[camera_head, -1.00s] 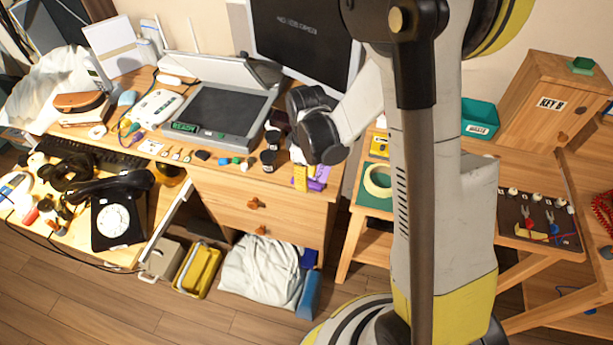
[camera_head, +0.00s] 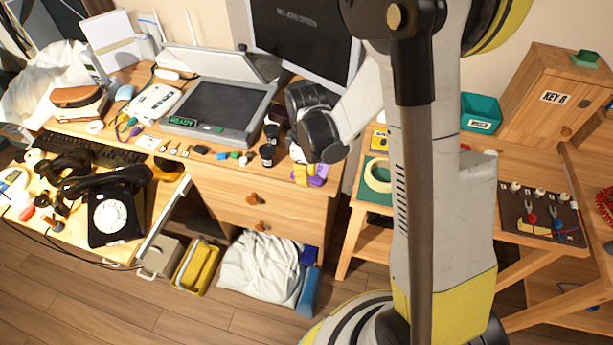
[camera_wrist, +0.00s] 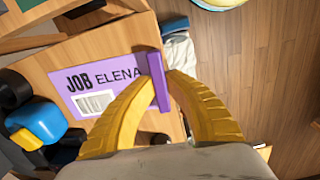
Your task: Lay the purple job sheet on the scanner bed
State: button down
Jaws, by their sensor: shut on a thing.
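The purple job sheet (camera_wrist: 100,82) shows in the wrist view with the words JOB ELENA, a white barcode label and a raised purple edge strip. My gripper (camera_wrist: 160,85) has its yellow fingers closed on that strip. In the head view my gripper (camera_head: 301,172) is at the desk's front right corner, with a purple bit of the sheet (camera_head: 317,180) showing beside it. The rest of the sheet is hidden there. The scanner (camera_head: 217,110) stands at the back of the desk, its lid (camera_head: 215,62) raised and its dark bed (camera_head: 225,103) bare.
Black jars (camera_head: 267,152) and small items lie between the scanner and my gripper. A monitor (camera_head: 305,35) stands behind. A black dial phone (camera_head: 113,215) sits at the lower left. A side table with a tape roll (camera_head: 378,176) is to the right.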

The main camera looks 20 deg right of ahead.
jog(key=shift+r+p, duration=1.8)
jog(key=shift+r, duration=0.75)
jog(key=shift+s+f, duration=0.1)
